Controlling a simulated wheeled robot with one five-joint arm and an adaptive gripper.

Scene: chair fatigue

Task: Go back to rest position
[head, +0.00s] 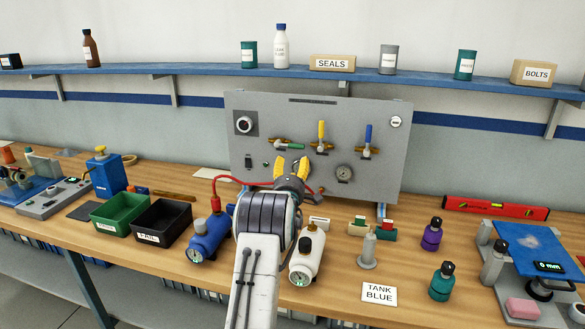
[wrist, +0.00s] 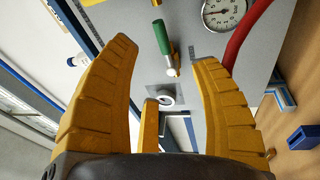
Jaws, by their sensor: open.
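My gripper (head: 291,169) has yellow fingers and is raised over the workbench, in front of the grey valve panel (head: 375,110). In the wrist view the fingers of my gripper (wrist: 165,70) are spread apart with nothing held between them. Beyond them, the wrist view shows a green valve handle (wrist: 165,40), a round gauge (wrist: 222,12) and a red hose (wrist: 245,38). My arm stretches forward from the bottom of the head view and hides part of the bench.
A blue tank (head: 208,238) and a white tank (head: 306,255) stand close on either side of my arm. Green (head: 121,212) and black (head: 162,222) bins sit left. A purple bottle (head: 432,235), a teal bottle (head: 441,283) and a "TANK BLUE" card (head: 379,294) are right.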

